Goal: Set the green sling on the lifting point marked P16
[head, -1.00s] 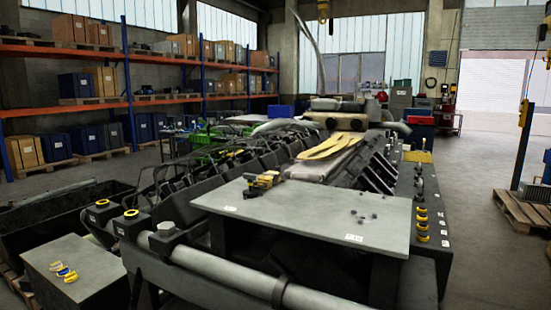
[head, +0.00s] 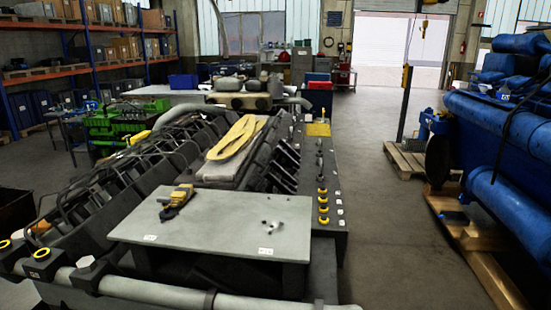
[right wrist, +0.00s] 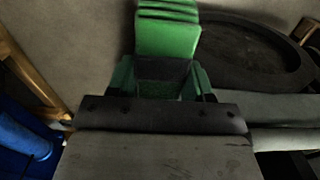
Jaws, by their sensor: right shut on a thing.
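The green sling (right wrist: 168,32) shows in the right wrist view as a folded green band at the top centre. My right gripper (right wrist: 162,72) is shut on it, and the rest of the sling is out of that view. Neither gripper shows in the head view. Small white labels are on the front edge of a grey plate (head: 215,225) on the engine; their text is too small to read. I cannot tell which lifting point is P16.
A yellow sling (head: 238,137) lies on the engine top, and a yellow tool (head: 178,198) on the plate. A blue engine (head: 510,130) stands at the right on a wooden pallet (head: 470,235). Clear floor (head: 385,225) lies between. The wrist view shows a dark round recess (right wrist: 240,50).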

